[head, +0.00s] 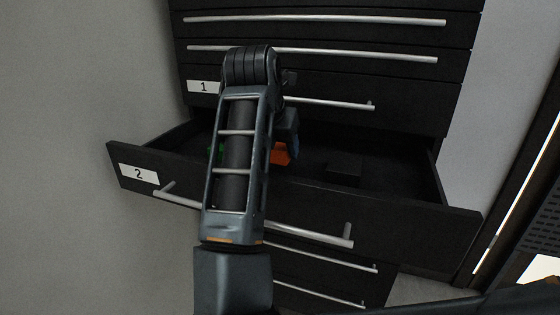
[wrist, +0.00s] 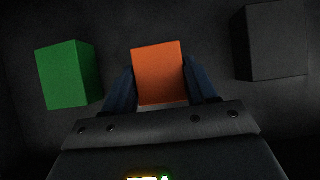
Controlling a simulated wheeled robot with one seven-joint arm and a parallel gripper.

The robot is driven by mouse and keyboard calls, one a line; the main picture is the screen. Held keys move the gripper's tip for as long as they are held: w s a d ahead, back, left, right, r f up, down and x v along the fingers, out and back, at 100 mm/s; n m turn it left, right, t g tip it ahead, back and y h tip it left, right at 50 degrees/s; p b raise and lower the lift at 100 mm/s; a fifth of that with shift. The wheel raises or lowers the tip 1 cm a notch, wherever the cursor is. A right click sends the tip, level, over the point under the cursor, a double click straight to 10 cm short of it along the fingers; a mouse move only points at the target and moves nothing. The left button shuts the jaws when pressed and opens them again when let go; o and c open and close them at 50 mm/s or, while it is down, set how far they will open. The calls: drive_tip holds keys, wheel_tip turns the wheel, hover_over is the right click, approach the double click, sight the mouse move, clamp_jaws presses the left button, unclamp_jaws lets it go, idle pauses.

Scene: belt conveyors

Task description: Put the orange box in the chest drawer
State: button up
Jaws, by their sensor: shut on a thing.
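The orange box (wrist: 158,72) is between the two fingers of my gripper (wrist: 160,88) in the wrist view, and the fingers are shut on it. In the head view the orange box (head: 280,153) shows in part beside my arm, inside the open chest drawer (head: 400,215) labelled 2. My arm crosses over the drawer front and hides most of the gripper there. I cannot tell whether the box touches the drawer floor.
A green box (wrist: 66,75) is left of the orange box and a black box (wrist: 276,42) is to its right; the black box (head: 344,168) also shows in the drawer. Drawer 1 (head: 420,98) above is shut. A grey wall (head: 70,80) stands at left.

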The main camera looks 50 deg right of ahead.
sight(279, 160)
drive_tip(key=shift+f, duration=1.8)
drive_tip(key=shift+f+b, duration=0.2)
drive_tip(key=shift+b, duration=0.15)
drive_tip(key=o, duration=1.1)
drive_tip(key=shift+r, duration=0.1)
drive_tip(key=shift+c, duration=0.2)
drive_tip(key=shift+r+p, duration=0.2)
drive_tip(key=shift+p, duration=0.15)
drive_tip(key=v, duration=1.2)
